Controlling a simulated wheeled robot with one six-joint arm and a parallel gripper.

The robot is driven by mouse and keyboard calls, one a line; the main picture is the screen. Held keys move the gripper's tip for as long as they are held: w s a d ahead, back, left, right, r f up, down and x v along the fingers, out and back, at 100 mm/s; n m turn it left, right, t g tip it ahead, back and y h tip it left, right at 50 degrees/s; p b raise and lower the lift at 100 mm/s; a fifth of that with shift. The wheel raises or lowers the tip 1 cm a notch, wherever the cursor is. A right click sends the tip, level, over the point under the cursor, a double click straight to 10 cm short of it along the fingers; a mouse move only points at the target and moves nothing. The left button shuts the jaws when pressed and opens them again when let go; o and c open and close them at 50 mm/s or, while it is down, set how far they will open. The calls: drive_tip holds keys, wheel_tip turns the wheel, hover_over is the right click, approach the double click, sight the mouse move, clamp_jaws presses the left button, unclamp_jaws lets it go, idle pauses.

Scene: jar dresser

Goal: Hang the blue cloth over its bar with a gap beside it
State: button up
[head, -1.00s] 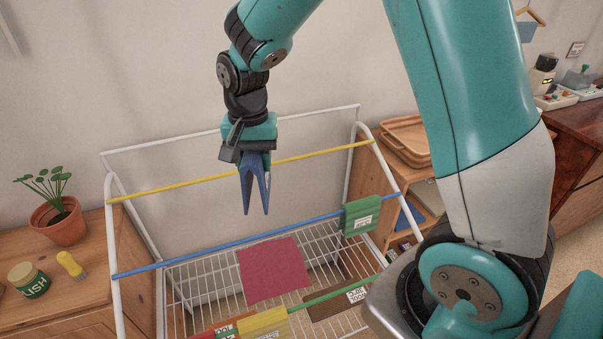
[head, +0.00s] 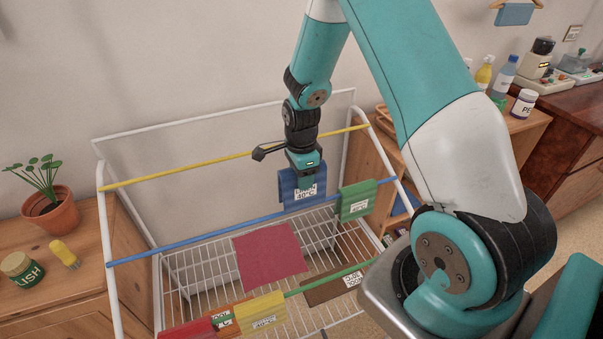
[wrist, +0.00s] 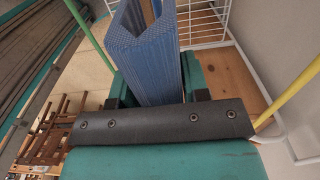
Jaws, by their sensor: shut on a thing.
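The blue cloth (head: 291,196) is folded, with a white label on its front, and hangs from my gripper (head: 304,176). My gripper is shut on its upper fold; the wrist view shows the blue cloth (wrist: 150,62) between the fingers, its two flaps spread apart below. In the head view the cloth's lower edge is at about the height of the blue bar (head: 200,238). I cannot tell whether the bar lies between the flaps. A green cloth (head: 355,204) hangs on the blue bar to the right, with a narrow gap between the two in the picture.
The yellow bar (head: 190,172) runs behind, and the green bar (head: 335,278) in front carries several cloths, including a yellow one (head: 262,312). A red cloth (head: 268,256) is at the middle of the white rack. The blue bar's left stretch is bare.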

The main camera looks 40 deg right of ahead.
drive_tip(key=shift+f+b, duration=4.1)
drive_tip(key=shift+f, duration=2.1)
drive_tip(key=o, duration=0.8)
drive_tip(key=shift+o, duration=0.2)
drive_tip(key=shift+r, duration=0.1)
wheel_tip(320, 180, up, 7)
drive_tip(key=p, duration=0.5)
drive_tip(key=shift+p, duration=0.4)
